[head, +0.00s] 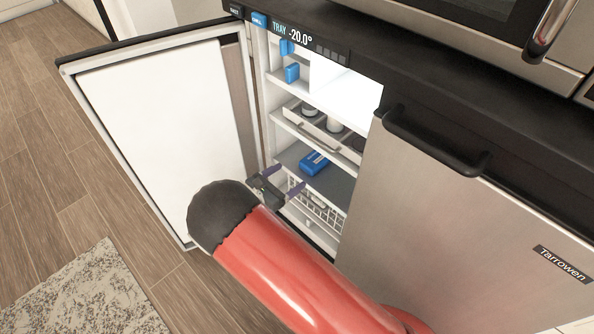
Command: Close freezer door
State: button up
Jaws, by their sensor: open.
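The freezer door (160,115) stands wide open on the left, its white inner panel with a dark seal facing me. The open freezer compartment (266,75) shows lit shelves to the right of the door. My gripper (283,179) is open, with dark purple fingers, in front of the lower shelves, to the right of the door's inner edge. It holds nothing that I can see. My red arm hides the door's lower right part and the compartment's bottom. I cannot tell whether the gripper touches anything.
A closed steel door (440,200) with a black handle (435,140) adjoins on the right. Blue packs (314,163), a muffin tray (330,128) and a white basket (318,208) sit on the shelves. A speckled rug (90,295) lies on the wood floor, front left.

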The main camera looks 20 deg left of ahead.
aim_at(176, 108)
jog(key=k+j, duration=0.3)
jog(key=k, duration=0.15)
jog(key=k+j, duration=0.25)
jog(key=k, duration=0.2)
